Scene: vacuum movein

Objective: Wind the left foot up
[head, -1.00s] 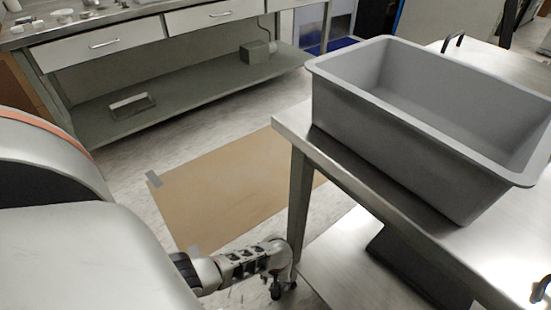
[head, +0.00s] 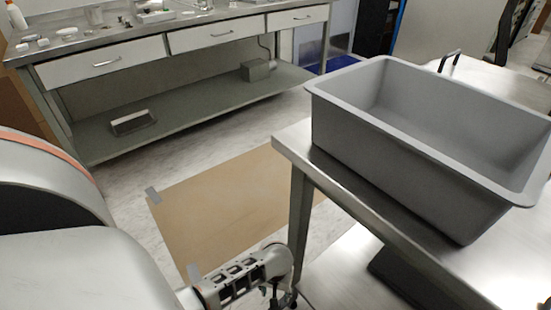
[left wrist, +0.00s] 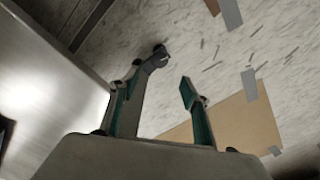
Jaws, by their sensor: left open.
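The steel cart (head: 292,152) stands on the right in the head view, its near leg (head: 299,222) reaching toward the floor. My left gripper (head: 281,299) is low beside this leg, cut by the bottom edge of the head view. In the left wrist view, my left gripper (left wrist: 162,76) is open, its two green-padded fingers apart. A small dark grey piece with black round ends (left wrist: 156,60) shows by the tip of the left-hand finger. It may be the foot; I cannot tell whether they touch. My right gripper is in neither view.
A large grey bin (head: 385,165) sits on the cart top. A cardboard sheet (head: 225,205) is taped to the floor left of the cart. A bench with drawers (head: 205,75) stands behind. The floor between bench and cardboard is clear.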

